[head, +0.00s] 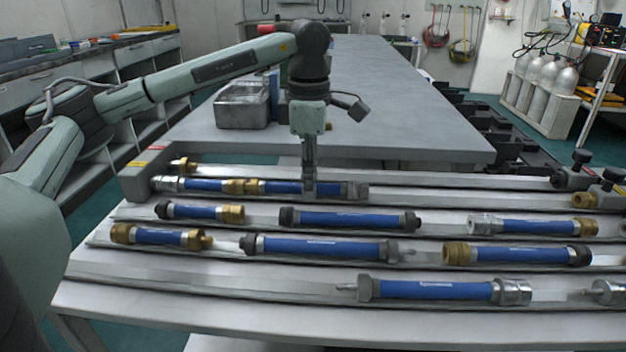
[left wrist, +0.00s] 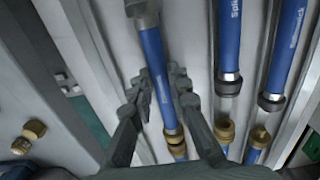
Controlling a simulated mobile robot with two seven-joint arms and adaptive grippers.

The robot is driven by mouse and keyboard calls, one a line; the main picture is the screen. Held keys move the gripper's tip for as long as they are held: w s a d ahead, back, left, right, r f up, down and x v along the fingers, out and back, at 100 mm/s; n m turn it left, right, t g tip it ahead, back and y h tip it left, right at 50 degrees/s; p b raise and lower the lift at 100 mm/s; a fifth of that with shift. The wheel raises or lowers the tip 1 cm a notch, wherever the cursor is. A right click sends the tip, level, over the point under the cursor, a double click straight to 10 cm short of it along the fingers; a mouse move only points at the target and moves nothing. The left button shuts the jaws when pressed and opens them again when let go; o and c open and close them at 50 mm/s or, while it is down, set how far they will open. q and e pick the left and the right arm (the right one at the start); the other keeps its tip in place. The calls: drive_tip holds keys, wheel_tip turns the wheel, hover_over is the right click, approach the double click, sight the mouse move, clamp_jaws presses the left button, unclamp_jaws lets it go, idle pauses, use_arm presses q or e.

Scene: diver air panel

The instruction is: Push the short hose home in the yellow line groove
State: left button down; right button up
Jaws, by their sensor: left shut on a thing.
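The short hose (head: 282,187) is blue, with a brass fitting at its left end and a grey fitting at its right end. It lies along the yellow line groove (head: 385,194), whose end block (head: 146,178) has a yellow mark. I cannot tell how deep it sits. My left gripper (head: 309,188) points down and is shut on this hose near its right part. In the left wrist view the hose (left wrist: 159,75) runs between the two fingers (left wrist: 155,88). Another blue hose (head: 205,185) lies to its left in line, the brass fittings close together. My right gripper is not in view.
Several blue hoses lie in the nearer grooves, including one (head: 350,219) just in front of my left gripper. The row behind (head: 440,178) is mostly bare, with a brass fitting (head: 183,165) at its left. A metal box (head: 242,106) stands on the grey table behind.

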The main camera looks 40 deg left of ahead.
use_arm(q)
drive_tip(key=shift+s+a, duration=0.3)
drive_tip(key=shift+a, duration=0.15)
drive_tip(key=c, duration=1.4)
unclamp_jaws()
drive_tip(key=shift+o, duration=0.2)
wheel_tip(320, 180, up, 12)
